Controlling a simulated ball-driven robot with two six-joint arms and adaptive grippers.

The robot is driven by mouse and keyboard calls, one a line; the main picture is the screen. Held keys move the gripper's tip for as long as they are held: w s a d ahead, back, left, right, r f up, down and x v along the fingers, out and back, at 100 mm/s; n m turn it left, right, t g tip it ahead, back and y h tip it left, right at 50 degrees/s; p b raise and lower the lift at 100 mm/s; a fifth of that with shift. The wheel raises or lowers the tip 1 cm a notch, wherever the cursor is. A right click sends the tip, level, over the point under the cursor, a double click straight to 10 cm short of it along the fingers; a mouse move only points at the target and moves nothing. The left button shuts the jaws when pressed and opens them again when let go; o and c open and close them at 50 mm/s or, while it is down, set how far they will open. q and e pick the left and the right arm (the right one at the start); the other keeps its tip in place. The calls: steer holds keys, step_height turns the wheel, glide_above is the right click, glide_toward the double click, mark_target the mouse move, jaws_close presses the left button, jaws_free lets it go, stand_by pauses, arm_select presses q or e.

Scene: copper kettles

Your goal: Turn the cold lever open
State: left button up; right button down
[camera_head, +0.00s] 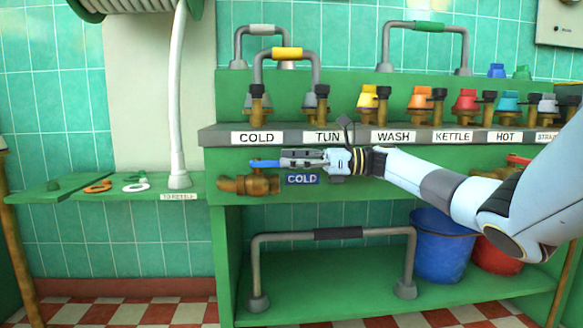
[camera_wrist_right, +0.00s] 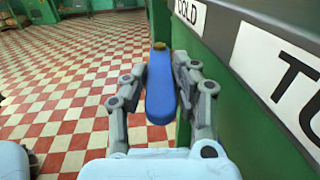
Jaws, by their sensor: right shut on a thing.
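The cold lever is a blue handle (camera_head: 264,163) on a brass valve (camera_head: 250,185) at the left of the green bench front. A blue COLD plate (camera_head: 302,179) is just right of the valve. My right gripper (camera_head: 284,160) reaches in from the right and is shut on the lever. In the right wrist view the blue lever (camera_wrist_right: 160,92) lies between the two fingers (camera_wrist_right: 160,85), with a brass end beyond it. In the head view the lever lies roughly level, sideways along the bench front; its right part is hidden by the fingers. My left gripper is not in view.
A shelf edge with labels (camera_head: 257,137) runs just above the gripper. A grey pipe with a yellow grip (camera_head: 287,54) stands above. Another pipe (camera_head: 335,234), a blue bucket (camera_head: 440,245) and a red bucket (camera_head: 497,256) are below. A side shelf (camera_head: 60,194) lies left.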

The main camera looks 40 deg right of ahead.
steer(key=shift+f, duration=0.1)
stand_by(0.3)
steer(key=c, duration=1)
jaws_free()
steer(key=shift+c, duration=0.2)
steer(key=v, duration=1.2)
steer(key=shift+w, duration=0.15)
